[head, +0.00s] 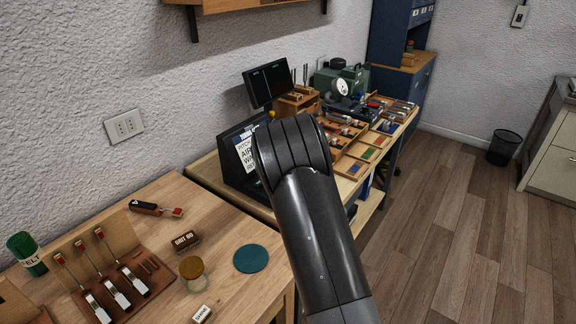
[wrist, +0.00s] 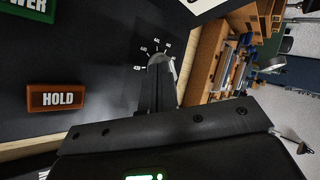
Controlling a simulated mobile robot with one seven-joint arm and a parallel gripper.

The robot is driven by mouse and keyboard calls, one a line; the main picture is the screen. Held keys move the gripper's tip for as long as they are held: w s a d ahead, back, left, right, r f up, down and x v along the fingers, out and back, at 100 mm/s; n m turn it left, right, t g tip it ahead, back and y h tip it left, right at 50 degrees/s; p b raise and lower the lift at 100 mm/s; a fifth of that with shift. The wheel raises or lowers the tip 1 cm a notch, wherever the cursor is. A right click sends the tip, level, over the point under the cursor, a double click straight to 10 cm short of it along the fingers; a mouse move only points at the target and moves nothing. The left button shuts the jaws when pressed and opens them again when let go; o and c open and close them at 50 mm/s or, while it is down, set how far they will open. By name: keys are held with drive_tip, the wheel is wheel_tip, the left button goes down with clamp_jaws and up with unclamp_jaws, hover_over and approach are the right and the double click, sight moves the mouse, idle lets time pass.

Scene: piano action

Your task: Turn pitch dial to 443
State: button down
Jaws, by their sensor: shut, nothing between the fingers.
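The lowest number looks like 438; the others are too small to read surely. My gripper (wrist: 159,72) is shut, its dark fingertips right at the dial and covering part of it. I cannot tell whether they touch it, nor where the dial points. In the head view the dark console (head: 228,160) stands on the bench, and my arm hides its dial and my gripper.
An orange HOLD button (wrist: 57,97) and a green POWER button (wrist: 28,8) are on the same panel. A black monitor (head: 267,84) stands behind the console. Wooden trays (head: 362,158) lie to its right. The near workbench (head: 225,215) holds several small tools.

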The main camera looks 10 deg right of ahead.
drive_tip(key=shift+w+a+m+g+h, duration=0.2)
drive_tip(key=shift+a+m+h, duration=0.1)
drive_tip(key=shift+m+h, duration=0.6)
drive_tip(key=shift+w+a+m+g+h, duration=0.25)
drive_tip(key=shift+m+h, duration=0.45)
drive_tip(key=shift+m, duration=0.4)
drive_tip(key=shift+w+a, duration=0.5)
drive_tip(key=shift+w, duration=0.1)
drive_tip(key=shift+w+a, duration=0.1)
drive_tip(key=shift+w, duration=0.5)
